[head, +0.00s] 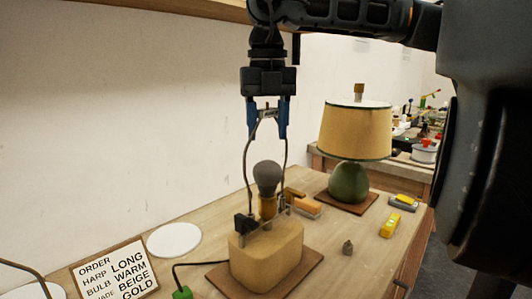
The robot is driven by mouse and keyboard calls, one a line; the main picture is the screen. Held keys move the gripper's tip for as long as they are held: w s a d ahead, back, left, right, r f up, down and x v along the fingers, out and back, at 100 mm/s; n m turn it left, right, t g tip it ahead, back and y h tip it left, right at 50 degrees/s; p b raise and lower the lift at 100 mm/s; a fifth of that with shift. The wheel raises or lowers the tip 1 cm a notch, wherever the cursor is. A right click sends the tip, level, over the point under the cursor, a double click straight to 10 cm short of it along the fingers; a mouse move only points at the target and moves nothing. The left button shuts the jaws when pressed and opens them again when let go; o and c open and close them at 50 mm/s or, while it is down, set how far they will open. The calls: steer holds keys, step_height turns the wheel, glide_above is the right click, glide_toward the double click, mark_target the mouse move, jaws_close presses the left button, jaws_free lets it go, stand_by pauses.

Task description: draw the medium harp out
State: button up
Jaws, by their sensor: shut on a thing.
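My gripper (268,128) has its blue fingers shut on the top of a thin dark wire harp (246,165), directly above the near lamp. A small pale tag shows at the harp's top, too small to read. The harp hangs upright, its two sides running down around a dark grey bulb (267,178). The bulb stands upright on a brass-coloured socket (267,207) on a tan block-shaped lamp base (266,258). The harp's lower ends are near the socket and a black part (243,225); I cannot tell whether they are seated or free.
A finished lamp with green base (349,184) and tan shade (355,132) stands at the back right. An order card (115,270) and a white disc (174,240) lie left. A yellow tool (391,223) and small knob (347,247) lie right. A shelf edge runs overhead.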

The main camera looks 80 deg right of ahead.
mark_target(268, 104)
steer(key=shift+r+p, duration=0.75)
steer(key=shift+r, duration=1.2)
